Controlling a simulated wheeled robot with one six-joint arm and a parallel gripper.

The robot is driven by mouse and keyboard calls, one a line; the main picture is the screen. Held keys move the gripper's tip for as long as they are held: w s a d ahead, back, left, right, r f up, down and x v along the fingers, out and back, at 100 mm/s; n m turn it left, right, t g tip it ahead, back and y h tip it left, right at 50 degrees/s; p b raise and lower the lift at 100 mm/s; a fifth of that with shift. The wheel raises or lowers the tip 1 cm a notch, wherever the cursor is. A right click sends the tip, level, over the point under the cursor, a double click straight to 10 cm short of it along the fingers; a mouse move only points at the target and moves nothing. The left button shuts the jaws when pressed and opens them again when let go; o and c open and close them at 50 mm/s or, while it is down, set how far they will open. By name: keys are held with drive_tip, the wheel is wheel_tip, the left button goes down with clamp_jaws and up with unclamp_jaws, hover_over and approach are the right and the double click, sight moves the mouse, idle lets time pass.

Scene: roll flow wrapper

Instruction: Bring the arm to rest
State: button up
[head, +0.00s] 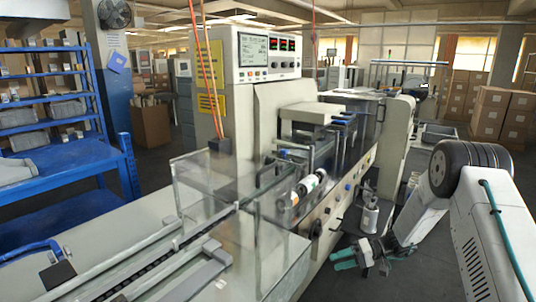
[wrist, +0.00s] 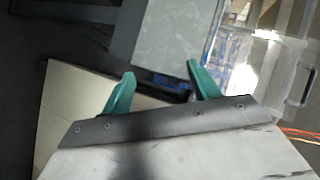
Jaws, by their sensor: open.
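My gripper (head: 344,259) hangs low at the lower right of the head view, at the end of my white arm, beside the front of the flow wrapper (head: 326,222). Its teal fingers also show in the wrist view (wrist: 160,84), spread apart with nothing between them. The gripper looks clear of the machine in the head view, but the exact gap cannot be told. The arm is bent, with its dark round joint higher up at the right.
A clear guard box (head: 240,215) stands over the infeed conveyor. The control cabinet (head: 268,55) rises behind it. A blue shelf rack (head: 60,150) is at left, cardboard boxes (head: 500,115) at right. Grey floor is open below the gripper.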

drive_tip(key=s+r+m+g+h, duration=0.35)
drive_tip(key=s+r+h, duration=0.35)
drive_tip(key=s+r, duration=1.3)
drive_tip(key=s+r+t+h, duration=0.1)
drive_tip(key=s+r+h, duration=0.1)
drive_tip(key=s+r, duration=0.2)
drive_tip(key=s+d+r+t+h, duration=0.1)
drive_tip(key=s+r, duration=0.3)
drive_tip(key=s, duration=0.7)
drive_tip(key=s+d+r+t+h, duration=0.1)
drive_tip(key=s+r+t+h, duration=0.1)
drive_tip(key=s, duration=0.5)
wheel_tip(320, 180, up, 2)
drive_tip(key=shift+s+r+h, duration=0.25)
drive_tip(key=shift+h, duration=0.55)
drive_tip(key=shift+t, duration=0.25)
